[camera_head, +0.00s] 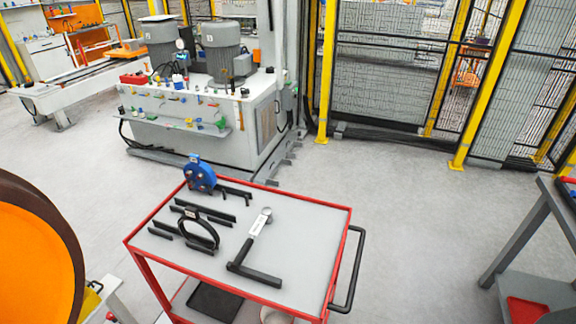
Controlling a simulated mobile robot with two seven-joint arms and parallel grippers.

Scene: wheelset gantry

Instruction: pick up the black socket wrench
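A red-framed cart with a grey top (310,225) stands in the lower middle of the head view. Several black tools lie on it. Nearest the cart's front edge is a black L-shaped tool (254,275), with a pale bar and round head (259,222) reaching away from its corner. I cannot tell for sure which black tool is the socket wrench. To the left are several straight black bars (205,213) and a black ring-shaped tool (201,230). Neither of my grippers is in view.
A blue round tool (200,175) with black arms sits at the cart's back left corner. A black handle (352,270) sticks out on the right. A large orange disc (30,265) is at left, a grey table (530,240) at right. Floor right of the cart is clear.

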